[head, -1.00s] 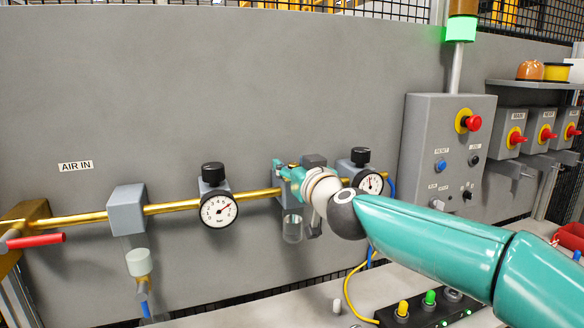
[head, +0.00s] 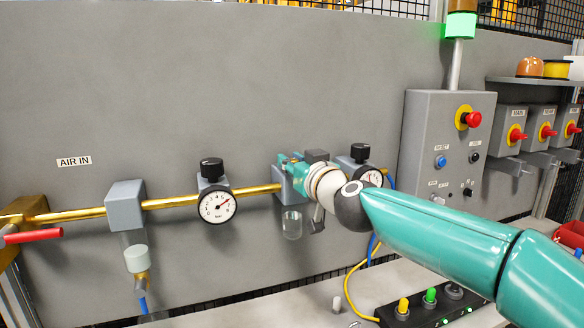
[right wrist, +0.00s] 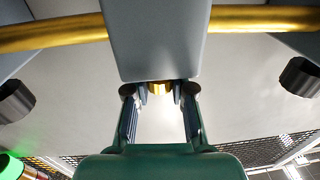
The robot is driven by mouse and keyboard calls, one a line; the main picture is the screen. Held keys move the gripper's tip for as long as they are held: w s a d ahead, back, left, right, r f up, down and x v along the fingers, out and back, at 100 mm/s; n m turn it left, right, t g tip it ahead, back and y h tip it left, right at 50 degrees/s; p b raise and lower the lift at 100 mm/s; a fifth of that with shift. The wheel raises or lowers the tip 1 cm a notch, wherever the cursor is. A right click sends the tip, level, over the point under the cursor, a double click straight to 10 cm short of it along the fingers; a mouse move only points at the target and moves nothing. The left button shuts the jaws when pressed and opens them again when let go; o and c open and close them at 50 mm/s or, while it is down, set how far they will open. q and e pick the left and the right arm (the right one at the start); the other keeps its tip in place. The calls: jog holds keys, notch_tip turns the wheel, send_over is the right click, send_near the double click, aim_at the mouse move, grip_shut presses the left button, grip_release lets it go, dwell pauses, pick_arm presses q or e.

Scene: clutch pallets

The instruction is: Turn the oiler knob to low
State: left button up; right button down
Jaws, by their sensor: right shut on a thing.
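The oiler is a grey block (head: 280,190) on the brass pipe, with a clear bowl (head: 292,225) hanging below it. In the right wrist view the block (right wrist: 157,40) fills the top middle. A small brass knob (right wrist: 159,88) sticks out from its end, between my fingertips. My right gripper (right wrist: 159,94) is shut on this knob. In the head view my right gripper (head: 288,162) is at the top of the oiler block, and my wrist hides part of it. The knob's setting marks cannot be read. My left gripper is not in view.
A regulator gauge with a black knob (head: 212,168) is left of the oiler. Another gauge (head: 371,178) is close behind my right wrist. The brass pipe (head: 90,212) runs along the wall. A control box (head: 423,135) stands to the right. The wall above is clear.

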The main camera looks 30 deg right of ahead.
jog(key=n+y+b, duration=0.1)
jog(key=y+b, duration=0.1)
jog(key=b, duration=0.3)
jog(key=f+n+y+b, duration=0.1)
jog(key=n+y+b, duration=0.1)
jog(key=y+b, duration=0.1)
jog(key=shift+d+n+b, duration=0.1)
jog(key=shift+n+b, duration=0.2)
jog(key=shift+b, duration=0.55)
jog(key=shift+w+r+n+y, duration=0.1)
jog(key=shift+r+n+y, duration=0.15)
jog(key=shift+y, duration=0.35)
jog(key=shift+r+n+y, duration=0.1)
jog(key=shift+n+y, duration=0.25)
jog(key=shift+y, duration=0.25)
jog(key=n+y, duration=0.1)
jog(key=n+g+y, duration=0.1)
jog(key=shift+r+y+p, duration=0.2)
jog(key=shift+y+p, duration=0.15)
jog(key=shift+y, duration=0.05)
jog(key=shift+n+g+y+p, duration=0.75)
jog(key=shift+n+g+y, duration=0.05)
jog(key=shift+y, duration=0.3)
jog(key=c, duration=1)
grip_release()
jog(key=shift+o, duration=0.2)
jog(key=shift+s, duration=0.25)
